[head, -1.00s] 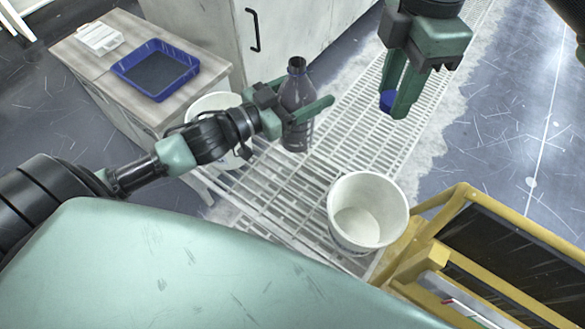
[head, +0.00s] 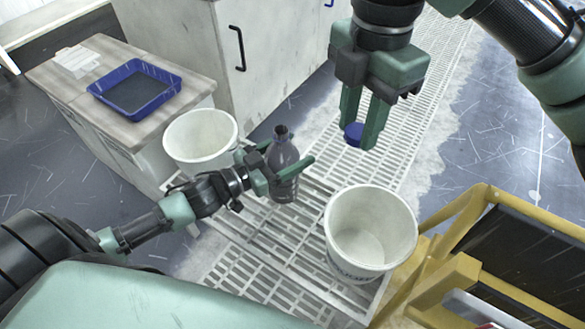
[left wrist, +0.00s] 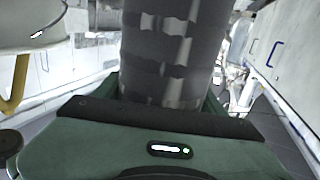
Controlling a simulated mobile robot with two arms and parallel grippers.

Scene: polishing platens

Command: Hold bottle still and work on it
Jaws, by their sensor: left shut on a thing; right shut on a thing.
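A dark grey bottle (head: 283,152) stands upright on the white grating, its open neck bare. My left gripper (head: 292,172) is shut around the bottle's lower body from the left. In the left wrist view the bottle (left wrist: 160,55) fills the middle, between the fingers. My right gripper (head: 360,137) points down, to the right of the bottle and higher than it. It is shut on a small blue cap (head: 354,134) between its fingertips, apart from the bottle.
A white bucket (head: 333,225) stands on the grating (head: 250,262) at right of the bottle; another white bucket (head: 168,137) stands behind at left. A blue tray (head: 176,78) lies on a wooden-topped cabinet (head: 45,75). A yellow frame (head: 455,225) stands at lower right.

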